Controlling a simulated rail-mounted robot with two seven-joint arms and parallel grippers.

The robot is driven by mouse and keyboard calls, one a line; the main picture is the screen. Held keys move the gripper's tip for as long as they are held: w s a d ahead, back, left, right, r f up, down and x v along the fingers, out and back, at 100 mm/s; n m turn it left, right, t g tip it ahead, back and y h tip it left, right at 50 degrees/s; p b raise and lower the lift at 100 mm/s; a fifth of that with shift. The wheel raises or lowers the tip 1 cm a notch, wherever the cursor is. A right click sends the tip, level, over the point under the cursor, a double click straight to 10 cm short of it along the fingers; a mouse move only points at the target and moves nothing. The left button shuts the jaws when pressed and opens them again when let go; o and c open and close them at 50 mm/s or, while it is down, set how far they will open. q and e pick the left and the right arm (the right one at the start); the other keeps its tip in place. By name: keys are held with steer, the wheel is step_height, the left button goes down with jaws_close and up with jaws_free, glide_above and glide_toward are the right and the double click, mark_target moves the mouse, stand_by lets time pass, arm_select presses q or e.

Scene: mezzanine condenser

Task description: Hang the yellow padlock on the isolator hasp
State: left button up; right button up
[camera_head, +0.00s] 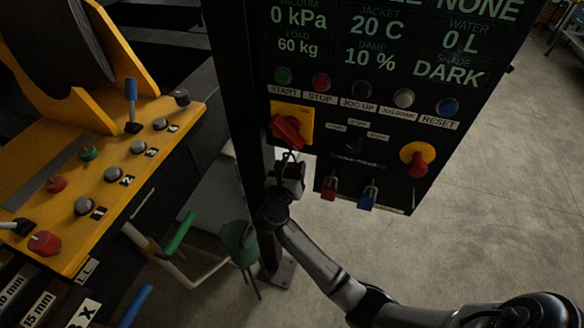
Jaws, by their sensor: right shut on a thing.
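The isolator is a yellow plate (306,112) with a red rotary handle (287,132), on the lower left of the black control panel. My right gripper (290,160) is just below the handle, at the panel's left edge. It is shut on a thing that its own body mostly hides. A thin loop shows at its tips, close under the red handle. I cannot make out a yellow padlock body or tell the hasp apart there. My left gripper is not in view.
A red padlock (329,188) and a blue padlock (368,197) hang at the panel's bottom edge, right of my gripper. A red mushroom button (417,164) sits further right. A yellow console (60,200) with levers stands at left. Open floor (500,200) lies right.

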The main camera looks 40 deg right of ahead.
stand_by(0.4)
steer(key=o, duration=1)
steer(key=shift+o, duration=0.2)
steer(key=shift+r, duration=0.1)
